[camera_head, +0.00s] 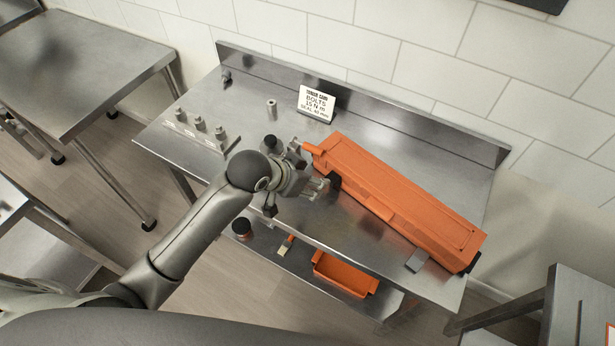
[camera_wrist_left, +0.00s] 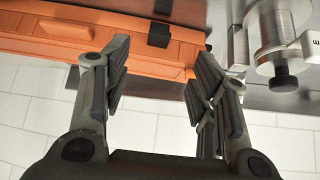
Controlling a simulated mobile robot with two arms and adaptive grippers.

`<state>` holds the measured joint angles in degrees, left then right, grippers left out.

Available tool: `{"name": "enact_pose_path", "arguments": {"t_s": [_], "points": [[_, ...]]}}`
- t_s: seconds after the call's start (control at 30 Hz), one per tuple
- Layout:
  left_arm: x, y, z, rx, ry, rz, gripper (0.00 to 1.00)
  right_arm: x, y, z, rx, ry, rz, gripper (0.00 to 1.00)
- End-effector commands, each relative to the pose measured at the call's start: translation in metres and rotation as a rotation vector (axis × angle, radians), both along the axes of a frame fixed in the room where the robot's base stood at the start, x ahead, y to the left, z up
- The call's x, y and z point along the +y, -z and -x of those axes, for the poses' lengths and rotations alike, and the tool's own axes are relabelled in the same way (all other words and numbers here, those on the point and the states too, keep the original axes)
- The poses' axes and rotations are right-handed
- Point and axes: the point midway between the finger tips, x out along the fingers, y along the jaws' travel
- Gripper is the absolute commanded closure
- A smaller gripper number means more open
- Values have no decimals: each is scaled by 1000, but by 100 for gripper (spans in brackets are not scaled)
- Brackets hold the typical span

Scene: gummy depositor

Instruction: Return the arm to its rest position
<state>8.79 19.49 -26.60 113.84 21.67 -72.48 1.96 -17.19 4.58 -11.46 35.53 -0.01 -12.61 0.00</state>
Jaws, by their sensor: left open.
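My left arm (camera_head: 200,232) comes in from the left of the head view and reaches over the front of the steel table. Its gripper (camera_head: 322,185) is by the left end of a long orange case (camera_head: 395,195). In the left wrist view the gripper (camera_wrist_left: 160,85) is open, with two separate fingers and nothing held between them. The orange case (camera_wrist_left: 60,45) lies beyond the fingertips, with a black latch on its side. I cannot tell whether the fingers touch it. My right gripper is in neither view.
The steel table (camera_head: 245,95) carries a small sign (camera_head: 316,103), a metal cylinder (camera_head: 271,109) and a rack of metal fittings (camera_head: 198,125). An orange bin (camera_head: 345,274) and a brush (camera_head: 286,245) sit on the shelf below. Another steel table (camera_head: 80,65) stands at the left.

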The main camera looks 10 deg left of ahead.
Motion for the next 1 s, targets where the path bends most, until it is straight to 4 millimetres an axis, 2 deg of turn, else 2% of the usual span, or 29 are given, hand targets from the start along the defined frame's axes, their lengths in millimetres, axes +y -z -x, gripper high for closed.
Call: {"name": "enact_pose_path", "arguments": {"t_s": [0.3,0.43,0.57,0.7,0.8,1.0], "points": [[0,0,0,0,0,0,46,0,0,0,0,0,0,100],[1,5,14,17,-13,3,46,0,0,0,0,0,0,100],[11,18,52,69,-61,-5,46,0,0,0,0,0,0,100],[36,29,107,145,-153,-31,46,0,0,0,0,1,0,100],[54,33,138,191,-212,-57,46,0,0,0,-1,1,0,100],[84,36,187,267,-308,-108,46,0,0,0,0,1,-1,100]]}}
